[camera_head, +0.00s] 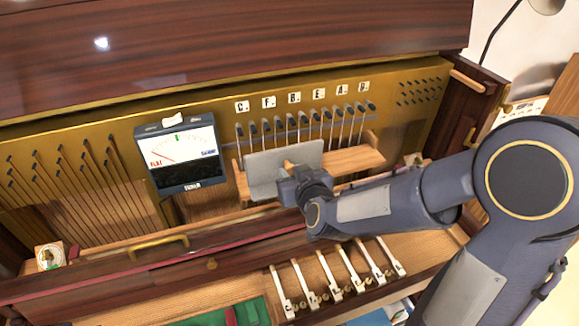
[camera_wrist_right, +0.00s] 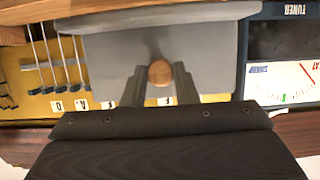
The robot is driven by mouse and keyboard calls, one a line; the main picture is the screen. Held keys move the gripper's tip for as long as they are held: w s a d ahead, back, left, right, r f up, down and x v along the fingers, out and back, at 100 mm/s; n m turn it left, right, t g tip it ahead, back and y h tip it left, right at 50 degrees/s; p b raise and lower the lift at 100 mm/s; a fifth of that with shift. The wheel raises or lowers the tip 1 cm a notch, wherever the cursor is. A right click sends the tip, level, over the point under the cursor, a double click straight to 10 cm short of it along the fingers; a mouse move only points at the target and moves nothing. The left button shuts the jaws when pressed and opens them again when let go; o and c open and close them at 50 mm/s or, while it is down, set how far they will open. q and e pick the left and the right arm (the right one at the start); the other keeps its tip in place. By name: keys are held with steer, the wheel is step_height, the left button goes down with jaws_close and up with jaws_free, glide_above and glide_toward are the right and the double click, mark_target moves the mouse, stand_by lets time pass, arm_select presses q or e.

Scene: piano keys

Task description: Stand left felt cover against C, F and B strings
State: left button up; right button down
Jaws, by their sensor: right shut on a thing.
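The left felt cover is a grey panel (camera_head: 262,168) in front of the lower strings under the C (camera_head: 242,106), F (camera_head: 268,102) and B (camera_head: 294,97) labels. It looks close to upright, slightly tilted. I cannot tell whether it touches the strings. My right gripper (camera_head: 300,183) is in front of the panel. In the right wrist view the panel (camera_wrist_right: 110,52) fills the upper middle, and the gripper's fingers are shut on its round wooden knob (camera_wrist_right: 160,72). My left gripper is not in view.
A tuner meter (camera_head: 181,152) stands just left of the panel. A wooden rail (camera_head: 352,160) runs to the right behind it, below the E, A and D strings. Several white key levers (camera_head: 328,272) lie in front. A green cloth (camera_head: 245,313) is at the front edge.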

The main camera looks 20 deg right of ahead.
mark_target(282, 165)
steer(key=shift+w+f+b, duration=0.3)
steer(key=shift+w+b, duration=0.05)
steer(key=shift+w, duration=0.25)
steer(key=b+x, duration=0.3)
steer(key=x, duration=0.4)
steer(key=shift+w, duration=0.1)
steer(key=shift+f+b, duration=0.45)
steer(key=shift+f, duration=0.05)
steer(key=shift+f, duration=0.2)
steer(key=shift+w+a, duration=0.1)
steer(key=shift+w, duration=1.45)
steer(key=c, duration=1.1)
jaws_free()
steer(key=shift+o, duration=0.2)
steer(key=shift+s, duration=0.15)
